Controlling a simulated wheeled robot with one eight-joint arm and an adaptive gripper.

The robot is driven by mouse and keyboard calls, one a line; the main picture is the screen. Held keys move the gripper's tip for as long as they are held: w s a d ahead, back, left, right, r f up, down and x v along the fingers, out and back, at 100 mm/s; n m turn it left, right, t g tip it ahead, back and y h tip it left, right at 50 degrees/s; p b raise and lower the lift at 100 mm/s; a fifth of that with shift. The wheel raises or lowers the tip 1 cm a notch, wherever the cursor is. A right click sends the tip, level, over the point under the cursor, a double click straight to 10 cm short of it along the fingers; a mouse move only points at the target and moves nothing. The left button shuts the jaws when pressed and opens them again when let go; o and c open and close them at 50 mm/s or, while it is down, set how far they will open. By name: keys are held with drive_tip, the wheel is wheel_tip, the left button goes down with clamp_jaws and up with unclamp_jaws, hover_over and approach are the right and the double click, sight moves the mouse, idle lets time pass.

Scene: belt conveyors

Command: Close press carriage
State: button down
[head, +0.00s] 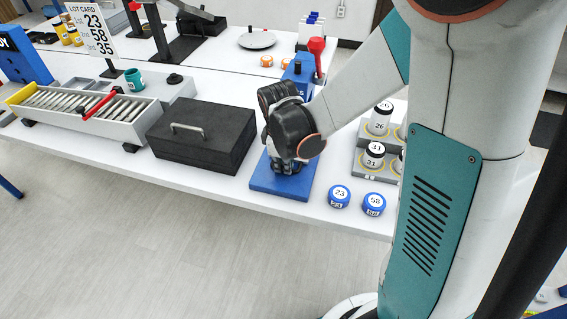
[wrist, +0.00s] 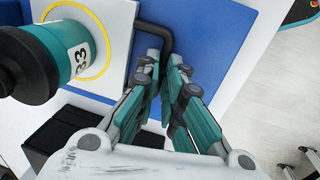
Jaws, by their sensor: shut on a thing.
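The blue press stands on the white table, with its base plate (head: 281,188), upright body (head: 300,76) and red-knobbed lever (head: 316,48). In the wrist view the press carriage (wrist: 122,22) is a pale plate with a yellow ring, over a blue surface (wrist: 200,30). A dark teal bottle (wrist: 78,48) with a label that seems to read 33 stands inside the ring. A black bent handle (wrist: 160,32) sticks out from the carriage. My gripper (wrist: 166,78) is shut on this handle. In the head view my gripper (head: 283,165) is over the base and hides the carriage.
A black case (head: 200,138) stands left of the press. Blue caps marked 23 (head: 339,195) and 58 (head: 374,203) lie right of it near the table's front edge. Black-capped white bottles (head: 380,118) stand on a grey stepped rack behind them. Floor in front is clear.

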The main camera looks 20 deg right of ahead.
drive_tip(key=shift+w+d, duration=0.5)
drive_tip(key=shift+w, duration=0.25)
drive_tip(key=c, duration=1.7)
unclamp_jaws()
drive_tip(key=shift+w+d, duration=0.1)
drive_tip(key=shift+r, duration=0.15)
wheel_tip(320, 180, up, 12)
drive_tip(key=s+a, duration=0.1)
drive_tip(key=s, duration=0.1)
drive_tip(key=shift+a+f, duration=0.15)
drive_tip(key=shift+f, duration=0.05)
drive_tip(key=s+r+m+t, duration=0.2)
drive_tip(key=s+m, duration=0.3)
drive_tip(key=s, duration=0.2)
drive_tip(key=s+r+m+t+y, duration=0.1)
drive_tip(key=s+r+m+t, duration=0.2)
drive_tip(key=s+m, duration=0.3)
drive_tip(key=shift+s+d+t, duration=0.25)
drive_tip(key=shift+s+t, duration=0.05)
drive_tip(key=shift+s, duration=0.6)
